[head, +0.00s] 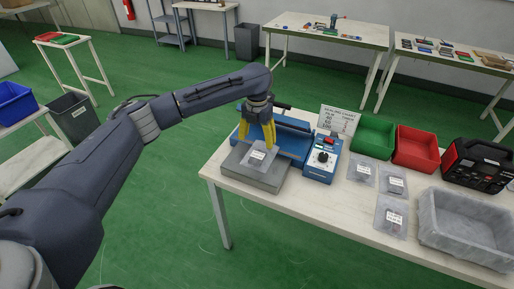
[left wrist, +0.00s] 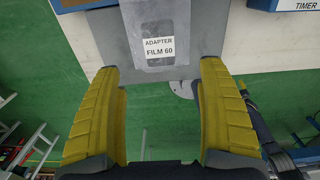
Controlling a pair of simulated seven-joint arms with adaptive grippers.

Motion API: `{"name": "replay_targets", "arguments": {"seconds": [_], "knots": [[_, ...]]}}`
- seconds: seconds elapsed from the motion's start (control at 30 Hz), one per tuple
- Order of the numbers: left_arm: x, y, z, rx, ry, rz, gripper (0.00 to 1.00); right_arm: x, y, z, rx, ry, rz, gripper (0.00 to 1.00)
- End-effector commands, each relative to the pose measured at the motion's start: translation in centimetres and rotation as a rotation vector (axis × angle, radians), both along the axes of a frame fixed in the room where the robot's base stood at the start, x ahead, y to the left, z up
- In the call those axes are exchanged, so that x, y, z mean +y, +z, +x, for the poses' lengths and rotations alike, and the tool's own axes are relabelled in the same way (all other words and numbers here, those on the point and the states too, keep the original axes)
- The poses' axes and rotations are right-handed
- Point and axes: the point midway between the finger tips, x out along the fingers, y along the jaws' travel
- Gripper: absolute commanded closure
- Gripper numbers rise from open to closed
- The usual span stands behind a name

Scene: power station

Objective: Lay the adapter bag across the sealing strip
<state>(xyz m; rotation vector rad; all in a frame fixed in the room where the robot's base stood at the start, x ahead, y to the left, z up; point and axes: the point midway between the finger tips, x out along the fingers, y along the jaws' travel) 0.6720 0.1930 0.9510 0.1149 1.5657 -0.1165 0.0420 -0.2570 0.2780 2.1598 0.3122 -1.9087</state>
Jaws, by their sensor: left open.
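The adapter bag (head: 257,157) is a clear bag with a white label, lying flat on the grey platform (head: 266,180) in front of the blue sealer (head: 290,140). In the left wrist view the bag's label (left wrist: 159,47) reads "ADAPTER FILM 60". My left gripper (head: 257,140) has yellow fingers, points down over the bag and hides part of the sealer. In the left wrist view the left gripper (left wrist: 158,72) is open, one finger each side of the bag's width, with nothing held. The sealing strip cannot be made out clearly. My right gripper is not in view.
A blue timer box (head: 322,160) stands right of the sealer, with a sealing chart (head: 337,121) behind. Green (head: 373,137) and red (head: 416,149) bins, several small labelled bags (head: 391,216), a grey tray (head: 466,233) and a black-red unit (head: 478,165) fill the table's right side.

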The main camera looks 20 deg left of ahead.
Motion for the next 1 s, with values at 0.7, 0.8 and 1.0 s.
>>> {"name": "replay_targets", "arguments": {"seconds": [0.7,0.8,1.0], "knots": [[0.0,2.7,0.0,0.001,0.000,0.000,0.25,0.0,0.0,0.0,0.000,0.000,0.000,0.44],[0.1,2.7,0.0,0.001,0.001,0.001,0.25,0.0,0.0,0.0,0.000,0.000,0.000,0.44],[2.4,0.5,0.9,-0.012,0.115,0.048,0.25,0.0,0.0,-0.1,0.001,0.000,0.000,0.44]]}}
